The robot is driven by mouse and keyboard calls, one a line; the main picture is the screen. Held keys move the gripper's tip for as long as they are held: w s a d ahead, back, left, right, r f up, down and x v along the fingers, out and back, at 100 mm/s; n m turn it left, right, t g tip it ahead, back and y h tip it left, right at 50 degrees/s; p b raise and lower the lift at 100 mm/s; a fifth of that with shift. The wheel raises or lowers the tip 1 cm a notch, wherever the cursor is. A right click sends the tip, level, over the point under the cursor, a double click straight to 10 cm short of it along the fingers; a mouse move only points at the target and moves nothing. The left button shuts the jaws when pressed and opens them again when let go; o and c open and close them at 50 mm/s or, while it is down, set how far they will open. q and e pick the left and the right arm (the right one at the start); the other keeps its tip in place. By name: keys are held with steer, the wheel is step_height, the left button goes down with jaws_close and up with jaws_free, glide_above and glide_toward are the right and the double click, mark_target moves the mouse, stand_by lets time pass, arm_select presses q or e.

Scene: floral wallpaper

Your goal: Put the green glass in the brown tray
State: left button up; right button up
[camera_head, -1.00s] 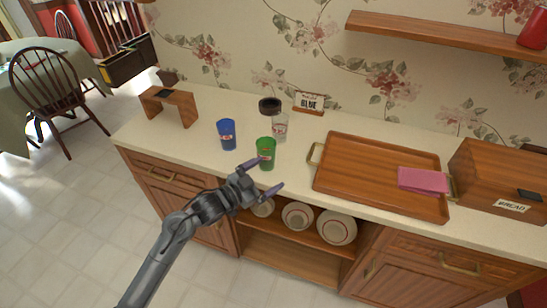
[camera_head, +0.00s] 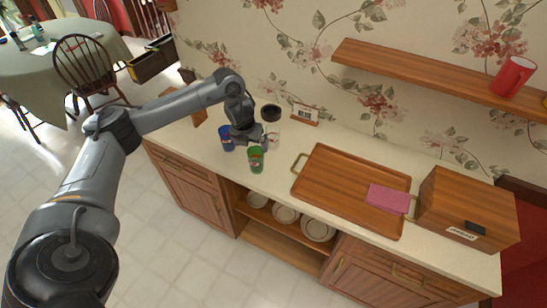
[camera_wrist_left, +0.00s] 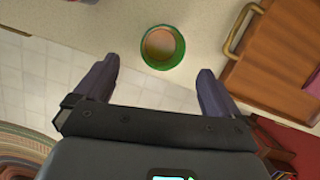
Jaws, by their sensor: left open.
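The green glass (camera_head: 256,161) stands upright on the pale counter. The left wrist view looks down into the green glass (camera_wrist_left: 162,47), which lies ahead of the gap between the fingers. My left gripper (camera_head: 254,141) is right behind and above the glass in the head view. In the left wrist view my left gripper (camera_wrist_left: 155,80) has its two fingers wide apart with nothing between them. The brown tray (camera_head: 335,182) lies on the counter right of the glass, and its handle and edge show in the left wrist view (camera_wrist_left: 262,75). My right gripper is not in view.
A blue glass (camera_head: 226,139) stands left of the green one, partly hidden by my arm. A clear jar with a dark lid (camera_head: 271,114) stands behind. A pink cloth (camera_head: 389,198) lies on the tray's right part, beside a wooden bread box (camera_head: 467,210). The tray's left part is bare.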

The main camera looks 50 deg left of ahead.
mark_target(256, 156)
arm_select(q)
steer(key=x, duration=0.5)
steer(key=shift+s+a+f, duration=0.1)
steer(key=shift+s, duration=0.15)
steer(key=x, duration=0.3)
steer(key=shift+w+d+f, duration=0.2)
steer(key=shift+w+f, duration=0.15)
steer(key=shift+w+a+f, duration=0.15)
steer(key=shift+f, duration=0.5)
steer(key=c, duration=1.3)
steer(key=shift+r, duration=0.15)
steer(key=shift+c, duration=0.2)
